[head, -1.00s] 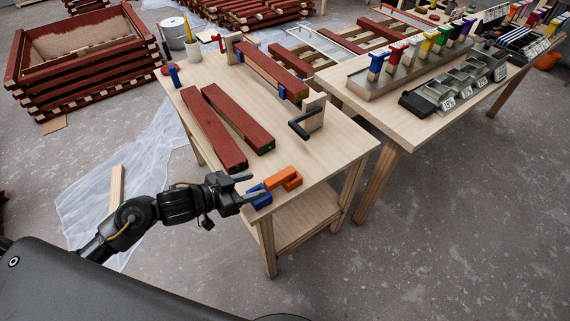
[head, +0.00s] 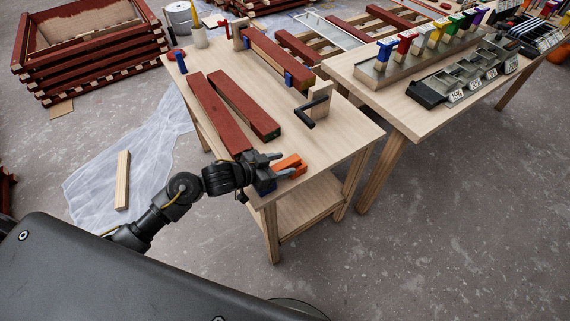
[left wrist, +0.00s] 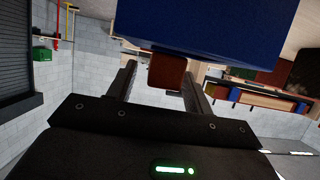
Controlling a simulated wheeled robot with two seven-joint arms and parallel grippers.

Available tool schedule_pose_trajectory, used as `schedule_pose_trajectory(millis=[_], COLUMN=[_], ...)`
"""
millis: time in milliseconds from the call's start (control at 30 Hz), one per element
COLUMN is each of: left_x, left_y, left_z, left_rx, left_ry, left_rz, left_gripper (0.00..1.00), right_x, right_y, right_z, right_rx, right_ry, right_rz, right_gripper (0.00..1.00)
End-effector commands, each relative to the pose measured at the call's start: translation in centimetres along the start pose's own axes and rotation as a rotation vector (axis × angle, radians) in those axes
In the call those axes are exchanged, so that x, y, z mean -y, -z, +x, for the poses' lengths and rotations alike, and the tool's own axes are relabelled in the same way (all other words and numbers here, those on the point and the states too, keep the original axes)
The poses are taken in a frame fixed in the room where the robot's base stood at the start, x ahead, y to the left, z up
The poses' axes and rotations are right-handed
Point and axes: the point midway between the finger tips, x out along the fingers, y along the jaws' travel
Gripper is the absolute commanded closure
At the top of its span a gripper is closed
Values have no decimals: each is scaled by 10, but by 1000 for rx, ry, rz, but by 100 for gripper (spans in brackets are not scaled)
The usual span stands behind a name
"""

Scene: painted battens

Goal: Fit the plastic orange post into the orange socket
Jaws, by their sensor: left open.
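An orange plastic piece (head: 293,161) lies at the front corner of the near table; I take it for the post. In the left wrist view, a dark reddish-orange block end (left wrist: 167,73) shows between the open fingers, below a large blue face (left wrist: 215,28). I cannot tell whether the fingers touch it. I cannot make out an orange socket. My right gripper is not in view.
Two red battens (head: 245,104) lie on the near table (head: 340,137), close behind my gripper. A clamp with a black handle (head: 317,107) stands at its right. The second table (head: 398,108) bears a rack of coloured T-shaped pieces (head: 411,42) and labelled grey trays (head: 470,75).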

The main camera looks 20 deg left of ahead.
Motion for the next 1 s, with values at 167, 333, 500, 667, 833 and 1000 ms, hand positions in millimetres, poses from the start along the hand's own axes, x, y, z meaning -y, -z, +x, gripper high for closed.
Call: schedule_pose_trajectory(millis=[167,333,500,667,833,1000], left_x=[0,0,0,0,0,0], left_y=[0,0,0,0,0,0], left_z=[16,18,17,17,17,17], left_rx=[0,0,0,0,0,0], left_ry=[0,-1,-1,-1,-1,-1], left_rz=[0,1,1,1,1,1], left_gripper=[49,49,62,83,100,100], right_x=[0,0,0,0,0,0], right_y=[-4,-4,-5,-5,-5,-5], right_z=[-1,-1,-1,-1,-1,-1], right_rx=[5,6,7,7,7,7], right_ry=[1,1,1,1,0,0], right_rz=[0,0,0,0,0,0], right_gripper=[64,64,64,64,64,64])
